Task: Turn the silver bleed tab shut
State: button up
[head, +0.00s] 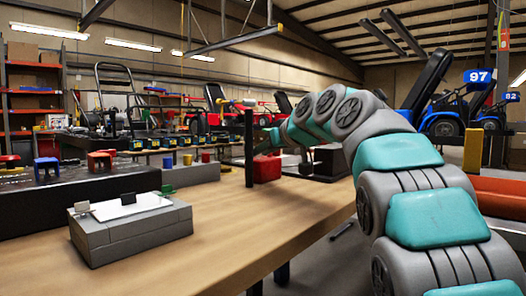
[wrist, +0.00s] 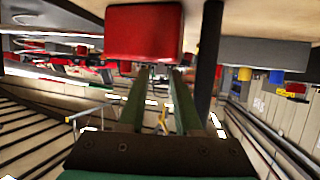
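I cannot pick out the silver bleed tab for certain in either view. My gripper (head: 262,146) reaches in from the right over the workbench (head: 240,225), beside a thin black post (head: 249,155) and close to a red block (head: 267,168). In the wrist view, which looks upside down, the two dark green fingers of my gripper (wrist: 160,73) stand apart with nothing seen between them. There the red block (wrist: 145,32) is just above the fingertips and the black post (wrist: 208,60) just to their right. Contact with either cannot be told.
A grey box (head: 135,232) with a pale plate on top stands at the front left. A low grey block (head: 190,176) with small coloured pieces lies behind it. The front middle of the bench is clear. Karts and red shelves (head: 35,97) stand farther back.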

jog(key=shift+c, duration=0.4)
grip_shut()
jog(key=shift+s+a+r+m+t+h+p, duration=0.2)
jog(key=shift+m+t+h+p, duration=0.1)
jog(key=shift+m+p, duration=0.15)
jog(key=shift+f+m+h, duration=0.1)
jog(key=shift+m+h, duration=0.15)
jog(key=shift+h, duration=0.15)
jog(key=shift+f, duration=0.1)
